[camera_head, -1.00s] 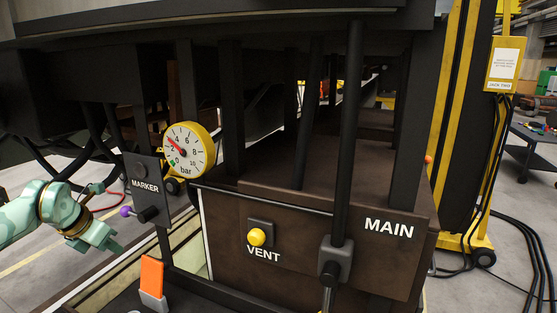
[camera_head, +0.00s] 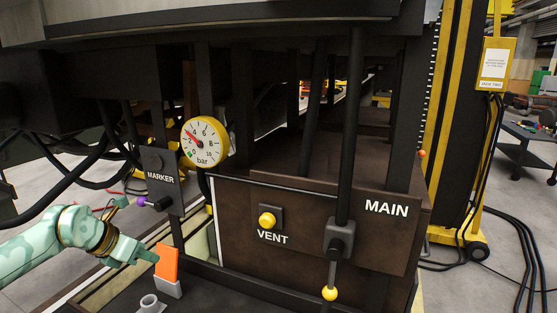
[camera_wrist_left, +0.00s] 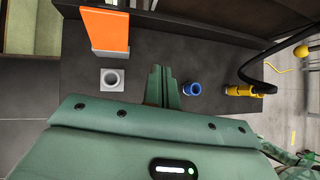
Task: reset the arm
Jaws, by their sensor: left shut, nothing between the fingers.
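My left gripper (camera_head: 150,256) comes in from the left in the head view. Its fingers are shut and empty, just left of an orange block in a grey holder (camera_head: 166,265). In the left wrist view my left gripper (camera_wrist_left: 162,82) points over a dark shelf (camera_wrist_left: 190,50), with the orange block (camera_wrist_left: 107,30) ahead and to its left. My right gripper is not in view.
A purple-knobbed MARKER lever (camera_head: 145,201), a yellow gauge (camera_head: 204,141), a yellow VENT button (camera_head: 267,220) and a MAIN lever with a yellow knob (camera_head: 329,293) are on the railcar. The wrist view shows a grey socket (camera_wrist_left: 112,79), blue ring (camera_wrist_left: 191,89) and yellow fitting (camera_wrist_left: 245,90).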

